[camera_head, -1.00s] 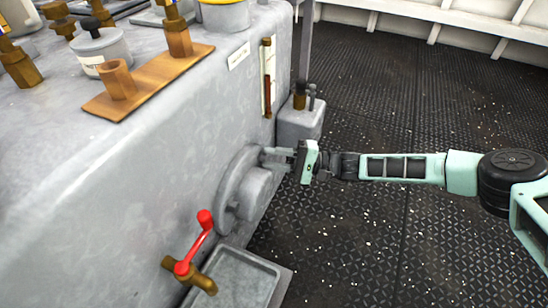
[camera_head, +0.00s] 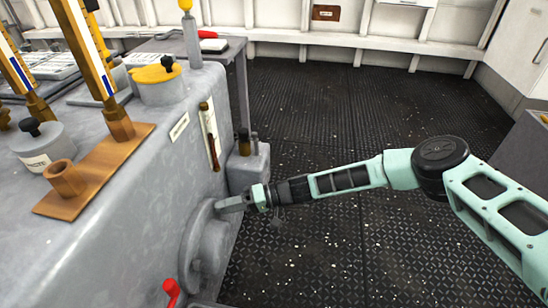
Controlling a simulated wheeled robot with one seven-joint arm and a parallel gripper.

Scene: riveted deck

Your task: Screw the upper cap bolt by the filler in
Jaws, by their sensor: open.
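A round grey flanged cap (camera_head: 207,257) sits low on the side wall of the grey tank (camera_head: 150,170). My gripper (camera_head: 226,205) is at the upper edge of this cap, with its fingers pointing left toward the tank wall. The fingers are small and seen from the side, and I cannot make out a bolt between them or in the cap's rim. The upper cap bolt is not discernible here. A copper plate with a short open copper pipe stub (camera_head: 64,178) lies on the tank top.
A red-handled tap (camera_head: 171,290) is below the cap at the bottom edge. A small grey box (camera_head: 250,165) with a dark bottle stands behind my gripper. A sight gauge (camera_head: 209,135) is on the tank wall. The dark deck (camera_head: 330,110) is open to the right.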

